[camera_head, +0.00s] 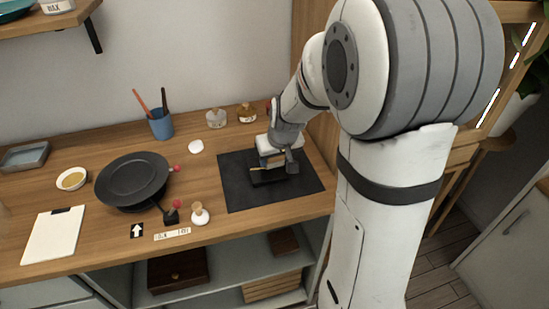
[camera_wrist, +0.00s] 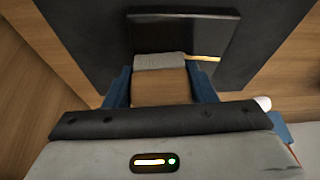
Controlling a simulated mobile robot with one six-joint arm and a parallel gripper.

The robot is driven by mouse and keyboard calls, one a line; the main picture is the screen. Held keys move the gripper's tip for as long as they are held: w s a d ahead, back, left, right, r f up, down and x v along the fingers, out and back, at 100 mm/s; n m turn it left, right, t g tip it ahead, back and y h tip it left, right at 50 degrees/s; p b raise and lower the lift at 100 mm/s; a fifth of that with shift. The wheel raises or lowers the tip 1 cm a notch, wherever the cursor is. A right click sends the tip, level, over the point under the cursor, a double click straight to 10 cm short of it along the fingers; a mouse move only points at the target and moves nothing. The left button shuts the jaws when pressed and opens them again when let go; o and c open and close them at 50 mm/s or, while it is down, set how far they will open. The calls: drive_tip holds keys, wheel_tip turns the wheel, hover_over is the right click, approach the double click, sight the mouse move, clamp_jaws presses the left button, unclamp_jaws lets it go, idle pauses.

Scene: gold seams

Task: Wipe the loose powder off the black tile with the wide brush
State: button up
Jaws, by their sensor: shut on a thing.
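My gripper (camera_head: 272,160) is over the dark mat (camera_head: 240,195) at the right of the bench. In the wrist view its blue fingers (camera_wrist: 162,88) are shut on the wide brush (camera_wrist: 160,62), which has a wooden body and a pale grey bristle end. The black tile (camera_wrist: 218,32) lies on the mat beneath the brush, and part of it shows under my gripper in the head view (camera_head: 262,181). The bristle end overlaps the tile in the picture; I cannot tell if it touches. A gold seam (camera_wrist: 204,58) shows right of the bristles. I cannot make out loose powder.
A black round pan-like stand (camera_head: 133,180) with red knobs is left of the mat. A blue cup (camera_head: 160,125) with tools and small jars (camera_head: 216,118) stand behind. A white-bottomed stamp (camera_head: 200,214) sits near the front edge. The mat's front left is clear.

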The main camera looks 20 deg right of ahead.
sight(257, 165)
drive_tip(key=shift+s, duration=0.2)
drive_tip(key=shift+w+b, duration=0.2)
drive_tip(key=shift+b, duration=0.1)
drive_tip(key=shift+s, duration=0.25)
drive_tip(key=shift+w+a, duration=0.25)
drive_tip(key=shift+a, duration=0.5)
drive_tip(key=shift+s+a, duration=0.3)
drive_tip(key=shift+a, duration=0.5)
drive_tip(key=shift+w+a, duration=0.55)
drive_tip(key=shift+a, duration=0.2)
drive_tip(key=shift+r+p, duration=0.65)
drive_tip(key=shift+r, duration=0.15)
